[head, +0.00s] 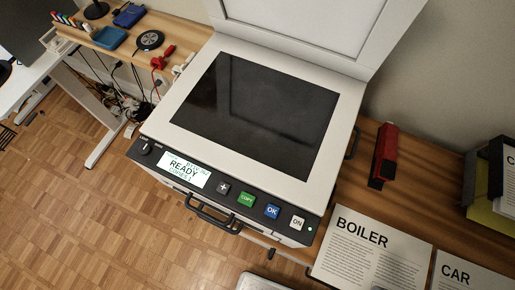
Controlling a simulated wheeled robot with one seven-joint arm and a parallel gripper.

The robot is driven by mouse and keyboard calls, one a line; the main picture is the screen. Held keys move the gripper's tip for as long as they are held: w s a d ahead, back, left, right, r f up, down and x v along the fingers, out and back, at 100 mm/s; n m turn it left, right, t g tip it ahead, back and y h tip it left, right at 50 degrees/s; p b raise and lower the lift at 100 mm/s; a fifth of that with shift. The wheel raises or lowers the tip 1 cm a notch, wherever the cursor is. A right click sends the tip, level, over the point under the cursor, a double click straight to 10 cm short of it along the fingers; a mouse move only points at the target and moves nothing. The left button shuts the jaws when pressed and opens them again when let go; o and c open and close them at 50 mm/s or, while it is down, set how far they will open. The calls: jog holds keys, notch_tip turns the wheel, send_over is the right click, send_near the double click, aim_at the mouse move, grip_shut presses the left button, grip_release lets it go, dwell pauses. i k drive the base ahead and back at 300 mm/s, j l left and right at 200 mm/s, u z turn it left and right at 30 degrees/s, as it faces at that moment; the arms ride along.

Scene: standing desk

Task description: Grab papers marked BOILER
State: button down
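The white papers marked BOILER (357,254) lie flat on the wooden desk at the lower right, just right of the copier. The title is large and black, with small text in columns below it. The picture's bottom edge cuts off their lower part. I cannot tell how many sheets there are. Papers marked CAR (466,271) lie close beside them to the right, partly cut off. My gripper is not in view.
A white copier (185,130) with its lid raised and dark glass bare fills the middle; its display reads READY. A red stapler-like object (383,155) lies behind the BOILER papers. A dark tray (482,205) holding papers stands at the right edge.

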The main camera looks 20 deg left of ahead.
aim_at(357, 251)
jog(key=k+z, duration=0.1)
jog(key=k, duration=0.3)
jog(key=k+l, duration=0.2)
jog(key=k, duration=0.2)
jog(key=k+j+u, duration=0.1)
jog(key=j+u, duration=0.3)
jog(key=j, duration=0.95)
